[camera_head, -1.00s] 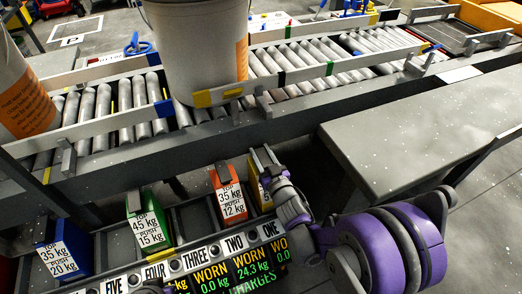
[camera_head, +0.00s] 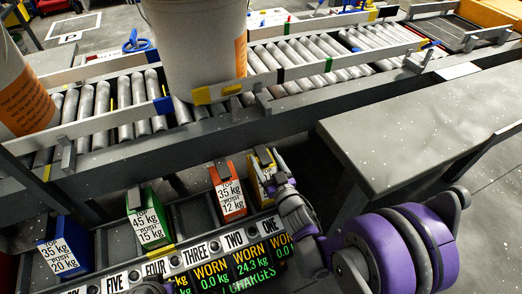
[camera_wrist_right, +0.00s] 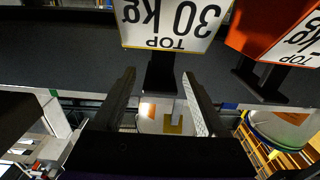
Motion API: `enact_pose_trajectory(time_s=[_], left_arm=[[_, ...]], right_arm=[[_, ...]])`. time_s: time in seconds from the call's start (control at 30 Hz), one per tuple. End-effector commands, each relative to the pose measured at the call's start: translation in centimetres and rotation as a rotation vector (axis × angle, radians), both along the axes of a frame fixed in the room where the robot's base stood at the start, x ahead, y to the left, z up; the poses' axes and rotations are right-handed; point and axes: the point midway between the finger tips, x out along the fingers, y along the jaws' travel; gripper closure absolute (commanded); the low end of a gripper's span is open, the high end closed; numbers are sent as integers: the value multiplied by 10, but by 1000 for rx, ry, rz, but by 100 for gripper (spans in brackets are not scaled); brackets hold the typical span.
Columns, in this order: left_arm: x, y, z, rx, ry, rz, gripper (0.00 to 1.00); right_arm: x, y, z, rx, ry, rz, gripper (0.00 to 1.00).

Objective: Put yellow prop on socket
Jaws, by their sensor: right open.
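The yellow prop (camera_head: 260,183) stands in the rack at the slot marked ONE, partly hidden behind my right gripper (camera_head: 264,158). In the right wrist view its white label reads 30 kg TOP (camera_wrist_right: 170,22), upside down. A dark stem (camera_wrist_right: 160,72) sticks out from it. My right gripper (camera_wrist_right: 158,78) is open, with one finger on each side of this stem and visible gaps between. I cannot tell which part is the socket; yellow patches (camera_head: 202,97) show on the near conveyor rail. My left gripper is not in view.
Red (camera_head: 230,192), green (camera_head: 149,220) and blue (camera_head: 64,250) props stand in the rack to the left. A large pail (camera_head: 195,45) stands on the roller conveyor (camera_head: 300,62), another (camera_head: 22,95) at its left. A grey table (camera_head: 410,135) lies to the right.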

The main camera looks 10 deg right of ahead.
Motion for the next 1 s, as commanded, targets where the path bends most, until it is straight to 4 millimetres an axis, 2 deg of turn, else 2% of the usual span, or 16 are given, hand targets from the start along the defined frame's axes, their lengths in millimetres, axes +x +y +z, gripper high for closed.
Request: enact_pose_trajectory(time_s=[0.1, 0.3, 0.47, 0.67, 0.77, 0.87, 1.0], left_arm=[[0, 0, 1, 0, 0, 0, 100], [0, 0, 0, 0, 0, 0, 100], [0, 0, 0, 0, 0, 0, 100], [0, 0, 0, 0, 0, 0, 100], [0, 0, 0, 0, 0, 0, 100], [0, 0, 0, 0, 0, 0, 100], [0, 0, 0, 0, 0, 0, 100]], right_arm=[[-27, -6, 0, -1, 0, -1, 25], [-61, -12, 0, -1, 0, -1, 25], [-74, -15, 0, 0, 0, 0, 25], [-77, -18, 1, -2, 13, -14, 25], [-76, -30, 2, -12, 66, -70, 25], [-81, -50, 0, -30, 181, -162, 25], [-110, -75, -11, -63, 421, -276, 25]])
